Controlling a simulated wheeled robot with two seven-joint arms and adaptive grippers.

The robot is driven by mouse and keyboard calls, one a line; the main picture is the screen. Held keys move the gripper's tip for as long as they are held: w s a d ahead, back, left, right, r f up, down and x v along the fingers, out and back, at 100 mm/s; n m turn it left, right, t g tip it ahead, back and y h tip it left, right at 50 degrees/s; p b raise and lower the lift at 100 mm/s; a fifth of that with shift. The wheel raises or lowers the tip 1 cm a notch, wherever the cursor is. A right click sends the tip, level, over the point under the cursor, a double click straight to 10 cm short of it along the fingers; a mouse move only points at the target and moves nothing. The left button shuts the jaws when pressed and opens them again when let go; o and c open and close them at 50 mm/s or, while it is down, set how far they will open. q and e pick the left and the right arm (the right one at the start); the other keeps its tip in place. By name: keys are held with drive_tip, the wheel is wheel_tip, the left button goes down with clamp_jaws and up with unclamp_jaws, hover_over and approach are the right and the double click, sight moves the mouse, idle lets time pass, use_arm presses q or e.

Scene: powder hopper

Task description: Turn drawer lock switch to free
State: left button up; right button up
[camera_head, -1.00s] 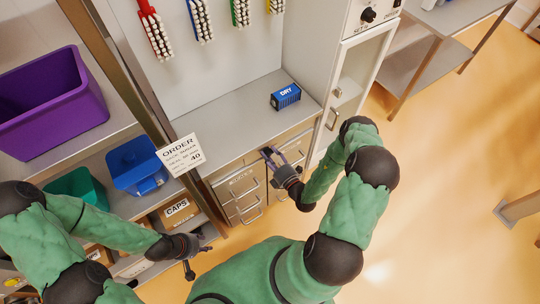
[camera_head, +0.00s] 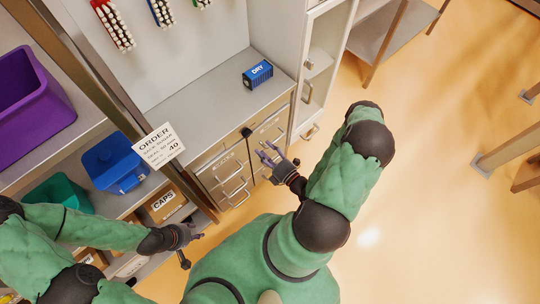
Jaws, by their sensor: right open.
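The drawer unit (camera_head: 222,176) sits under the grey counter, with metal bar handles on its fronts. A small dark round switch (camera_head: 246,132) shows near its top edge, between the two drawer columns; I cannot tell its setting. My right gripper (camera_head: 265,152) is open and empty, in front of the right drawer column, to the right of and below the dark switch. I cannot tell whether it touches a handle there. My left gripper (camera_head: 197,236) is at the lower left, away from the drawers; its fingers are too small and dark to read.
A blue DRY container (camera_head: 258,75) stands on the counter (camera_head: 190,105). An ORDER sign (camera_head: 158,146) hangs by the metal post. Purple (camera_head: 40,110), blue (camera_head: 118,165) and green bins (camera_head: 62,192) and a CAPS box (camera_head: 164,203) fill the left shelves. The floor at right is mostly clear.

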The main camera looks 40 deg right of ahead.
drive_tip(key=shift+s+d, duration=0.1)
drive_tip(key=shift+s, duration=1.2)
